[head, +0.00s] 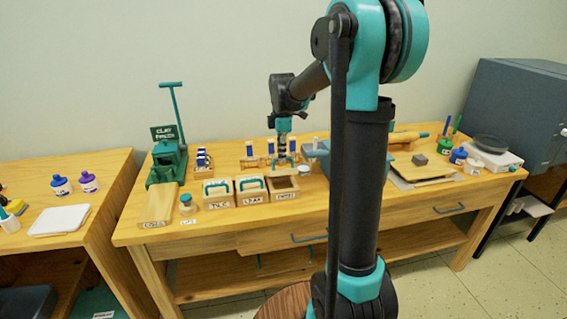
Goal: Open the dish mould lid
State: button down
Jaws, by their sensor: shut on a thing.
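Three small wooden moulds stand in a row on the workbench. The left one (217,194) and the middle one (251,191) have lids with teal handles. The right one, the dish mould (283,197), has a small label on its front; its top shows a dark brown recess with no lid across it. My gripper (284,146) is just behind and above the dish mould, pointing down. It is shut on a small part with teal edges (285,160), which looks like the lid by its handle. Whether this lid still touches the mould is too small to tell.
A green clay press (168,160) stands at the bench's left end. Blue-topped stamps on a rack (250,161) stand close behind the moulds. A small white-topped jar (304,170) is right of the dish mould. My arm hides part of the bench.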

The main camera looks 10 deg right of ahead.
jog(key=w+f, duration=0.1)
jog(key=w, duration=0.6)
jog(key=w+f, duration=0.2)
jog(key=w, duration=0.6)
jog(key=shift+w+a+f, duration=0.25)
jog(key=shift+a, duration=0.1)
jog(key=c, duration=1.6)
grip_release()
jog(key=shift+w+f, duration=0.15)
